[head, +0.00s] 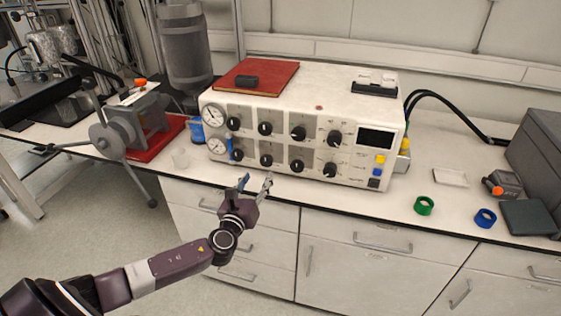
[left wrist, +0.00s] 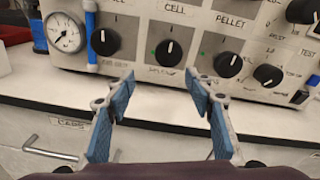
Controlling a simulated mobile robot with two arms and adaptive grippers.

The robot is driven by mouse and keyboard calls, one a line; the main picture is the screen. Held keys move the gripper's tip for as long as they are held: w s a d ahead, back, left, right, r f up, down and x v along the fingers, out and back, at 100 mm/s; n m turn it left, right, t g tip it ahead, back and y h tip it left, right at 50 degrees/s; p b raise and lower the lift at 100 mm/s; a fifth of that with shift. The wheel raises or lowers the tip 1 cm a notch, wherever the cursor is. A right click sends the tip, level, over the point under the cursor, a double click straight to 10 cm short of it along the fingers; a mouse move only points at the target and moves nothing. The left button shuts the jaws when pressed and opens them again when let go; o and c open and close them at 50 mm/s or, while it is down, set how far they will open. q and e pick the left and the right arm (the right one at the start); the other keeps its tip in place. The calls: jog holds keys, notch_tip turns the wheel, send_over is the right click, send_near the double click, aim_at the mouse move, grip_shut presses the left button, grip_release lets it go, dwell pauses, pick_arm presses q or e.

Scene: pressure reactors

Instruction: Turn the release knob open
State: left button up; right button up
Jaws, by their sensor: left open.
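A white control unit (head: 330,85) on the bench carries two rows of black knobs. The lower row shows a far-left knob (head: 238,155), a second knob (head: 266,160) and others to the right. In the left wrist view I see the far-left knob (left wrist: 105,41), the second knob (left wrist: 168,52) and a third knob (left wrist: 228,64). The small labels are too blurred to tell which is the release knob. My left gripper (head: 255,183) is open and empty, in front of and below the panel, apart from it. In the left wrist view its fingers (left wrist: 160,80) point toward the second knob.
Two gauges sit at the panel's left, one also in the wrist view (left wrist: 65,32). A blue vertical piece (left wrist: 90,35) stands beside the far-left knob. A metal vise-like device (head: 135,120) stands left.

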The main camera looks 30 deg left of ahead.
aim_at(265, 162)
pick_arm(q)
jog(key=shift+w+d+r+m+t, duration=0.15)
jog(key=shift+r+m, duration=0.1)
jog(key=shift+r, duration=0.2)
jog(key=shift+w+d+r+m+t, duration=0.15)
jog(key=shift+r+m, duration=0.1)
jog(key=shift+r, duration=0.2)
jog(key=shift+w+r+h, duration=0.25)
jog(key=shift+h, duration=0.05)
jog(key=x, duration=0.6)
jog(key=shift+a, duration=0.1)
jog(key=shift+w, duration=0.3)
jog(key=shift+w+a, duration=0.15)
jog(key=shift+w, duration=0.15)
jog(key=shift+c, duration=0.3)
jog(key=c, duration=1.1)
jog(key=shift+f, duration=0.1)
jog(key=shift+c, duration=0.2)
